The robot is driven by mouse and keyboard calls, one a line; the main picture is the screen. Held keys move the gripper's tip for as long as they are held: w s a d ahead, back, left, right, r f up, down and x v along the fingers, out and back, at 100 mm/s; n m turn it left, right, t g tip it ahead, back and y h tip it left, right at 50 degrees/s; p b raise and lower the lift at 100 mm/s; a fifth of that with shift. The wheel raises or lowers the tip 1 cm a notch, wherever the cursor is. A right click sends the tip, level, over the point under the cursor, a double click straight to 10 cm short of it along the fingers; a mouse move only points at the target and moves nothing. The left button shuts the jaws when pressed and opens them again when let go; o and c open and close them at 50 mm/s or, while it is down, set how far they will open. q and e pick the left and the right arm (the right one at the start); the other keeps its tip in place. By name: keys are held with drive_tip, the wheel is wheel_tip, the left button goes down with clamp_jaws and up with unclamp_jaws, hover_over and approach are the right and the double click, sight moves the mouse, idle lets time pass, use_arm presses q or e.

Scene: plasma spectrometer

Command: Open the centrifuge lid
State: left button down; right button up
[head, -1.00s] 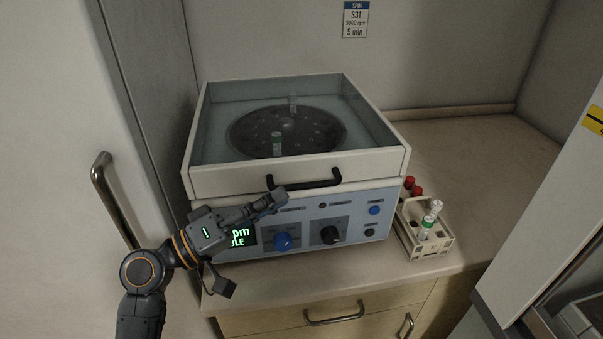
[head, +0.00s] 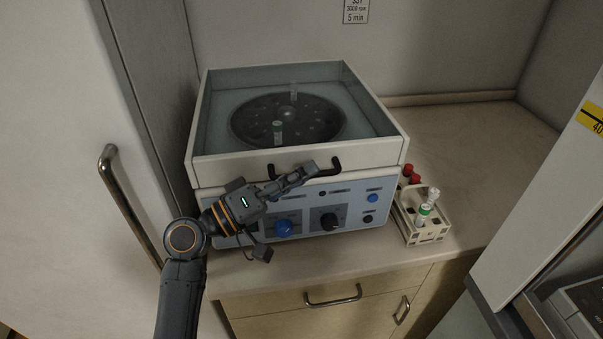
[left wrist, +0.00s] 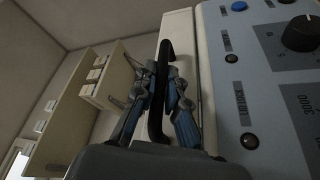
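The centrifuge (head: 300,190) stands on the counter, with a white-framed lid (head: 350,157) over the rotor. The lid is down. A black lid handle (head: 337,164) is on its front edge. My left gripper (head: 306,170) is at this handle in the head view and covers its middle. In the left wrist view, the gripper's fingers (left wrist: 161,82) lie close on both sides of the lid handle (left wrist: 165,48) and appear shut on it. My right gripper is not in view.
A white tube rack (head: 425,236) with red- and green-capped tubes stands right of the centrifuge. Knobs and buttons (head: 330,221) are on the front panel below the handle. A tall cabinet door with a metal handle (head: 118,190) is at left. The counter behind the rack is clear.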

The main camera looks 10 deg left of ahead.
use_arm(q)
drive_tip(key=shift+r, duration=0.1)
drive_tip(key=w+a+r+p, duration=0.1)
drive_tip(key=w+r+p, duration=0.2)
drive_tip(key=r+p, duration=0.4)
drive_tip(key=w+a+r+n+p, duration=0.1)
drive_tip(key=w+r+p, duration=0.3)
drive_tip(key=r+p, duration=0.4)
wheel_tip(320, 180, up, 7)
drive_tip(key=shift+a+f+n, duration=0.15)
drive_tip(key=shift+f+n, duration=0.05)
drive_tip(key=shift+n, duration=0.1)
drive_tip(key=shift+w, duration=0.1)
